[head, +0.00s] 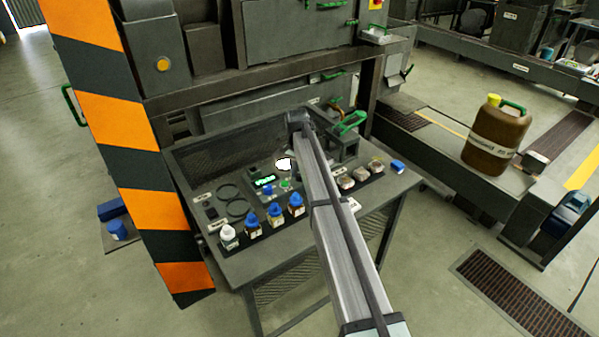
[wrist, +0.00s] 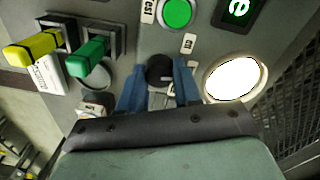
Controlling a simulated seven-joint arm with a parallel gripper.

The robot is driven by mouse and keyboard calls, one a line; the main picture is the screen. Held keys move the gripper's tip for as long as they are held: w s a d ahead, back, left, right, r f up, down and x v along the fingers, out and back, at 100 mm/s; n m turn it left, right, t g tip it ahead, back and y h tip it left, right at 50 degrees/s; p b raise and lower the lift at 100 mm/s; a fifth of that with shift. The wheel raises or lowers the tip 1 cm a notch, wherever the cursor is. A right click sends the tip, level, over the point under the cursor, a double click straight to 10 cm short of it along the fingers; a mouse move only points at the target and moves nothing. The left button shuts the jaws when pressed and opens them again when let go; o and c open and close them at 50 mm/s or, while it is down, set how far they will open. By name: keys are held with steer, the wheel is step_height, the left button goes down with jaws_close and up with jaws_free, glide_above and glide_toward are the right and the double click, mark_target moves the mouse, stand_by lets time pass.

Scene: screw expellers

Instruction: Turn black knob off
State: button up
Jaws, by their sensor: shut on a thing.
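The black knob (wrist: 160,68) shows in the wrist view on the grey panel, between the two blue fingers of my gripper (wrist: 159,88). The fingers are shut on it, one on each side. Its lower part and the fingertip contact are partly hidden by the gripper body. A small label reading "off" or similar lies just above it, too small to read surely. In the head view my arm covers the knob and the gripper.
A bright white lamp (wrist: 235,78) sits right of the knob. A green button (wrist: 176,12) and green display (wrist: 238,10) lie above. Yellow (wrist: 35,48) and green (wrist: 90,55) levers stand at left. Several bottles line the desk (head: 262,251); a brown jug (head: 494,142) stands far right.

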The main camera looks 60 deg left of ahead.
mark_target(298, 174)
steer(key=n, duration=0.5)
steer(key=shift+n, duration=2.5)
steer(key=o, duration=1.1)
steer(key=shift+c, duration=0.2)
step_height(298, 174, up, 14)
steer(key=shift+s, duration=0.3)
steer(key=shift+f, duration=0.1)
